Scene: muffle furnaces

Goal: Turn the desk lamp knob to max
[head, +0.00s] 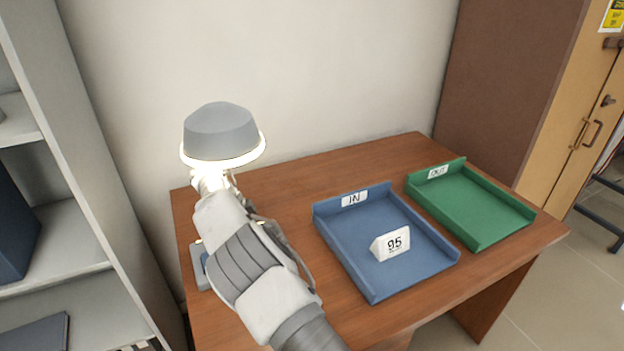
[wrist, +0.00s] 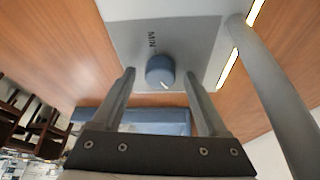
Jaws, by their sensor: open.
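The desk lamp (head: 222,133) stands at the left end of the wooden desk with a grey shade, and its light is on. In the head view my arm covers most of its base, and the gripper's fingers are hidden. In the wrist view the lamp base (wrist: 195,38) is a grey panel with a round blue knob (wrist: 160,70) marked by a white line. A "MIN" label (wrist: 152,42) is beside the knob. My gripper (wrist: 158,82) is open, with one finger on each side of the knob and gaps showing on both sides.
A green "OUT" tray (head: 485,240) is farther right. Grey shelves (head: 95,100) stand at the left. The lamp's post (wrist: 275,90) runs close to my right finger.

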